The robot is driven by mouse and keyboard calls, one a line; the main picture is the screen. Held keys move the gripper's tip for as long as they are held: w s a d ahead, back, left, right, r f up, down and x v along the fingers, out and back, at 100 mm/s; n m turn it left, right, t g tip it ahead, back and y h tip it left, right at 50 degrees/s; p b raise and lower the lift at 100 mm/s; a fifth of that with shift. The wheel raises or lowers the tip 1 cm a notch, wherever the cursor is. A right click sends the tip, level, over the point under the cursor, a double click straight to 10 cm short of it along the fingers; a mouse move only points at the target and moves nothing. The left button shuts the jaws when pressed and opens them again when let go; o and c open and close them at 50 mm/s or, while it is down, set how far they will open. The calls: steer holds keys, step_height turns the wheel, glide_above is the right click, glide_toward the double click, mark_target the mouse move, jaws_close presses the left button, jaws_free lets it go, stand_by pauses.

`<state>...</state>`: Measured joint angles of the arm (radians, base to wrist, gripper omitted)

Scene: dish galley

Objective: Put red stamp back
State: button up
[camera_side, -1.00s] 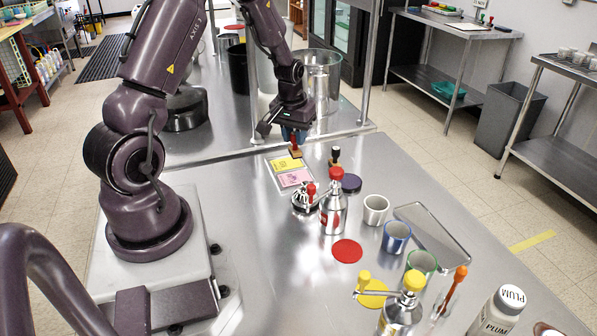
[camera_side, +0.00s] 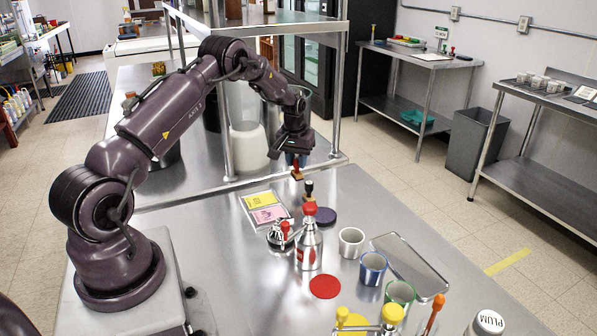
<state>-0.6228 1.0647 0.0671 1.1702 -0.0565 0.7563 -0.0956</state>
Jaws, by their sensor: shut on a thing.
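The red stamp (camera_side: 297,170), with a red handle and a wooden base, is upright below my gripper (camera_side: 296,160). My gripper is shut on its handle, with the fingers partly hidden by the hand. The stamp appears to be above the steel counter (camera_side: 205,265), behind a black-handled stamp (camera_side: 309,190). Its exact height cannot be told.
Yellow and pink cards (camera_side: 264,208) lie left of a dark purple disc (camera_side: 326,216). Nearer stand a red-topped bottle (camera_side: 309,243), a small red-knobbed item (camera_side: 281,237) and several cups (camera_side: 351,242). A red disc (camera_side: 325,286) and tray (camera_side: 411,265) lie on the counter. A shelf post (camera_side: 337,95) rises close by.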

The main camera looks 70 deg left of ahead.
steer(key=shift+w+a+f, duration=0.35)
steer(key=shift+w+f, duration=0.1)
steer(key=shift+f, duration=1.7)
steer(key=shift+f, duration=0.15)
steer(key=o, duration=0.8)
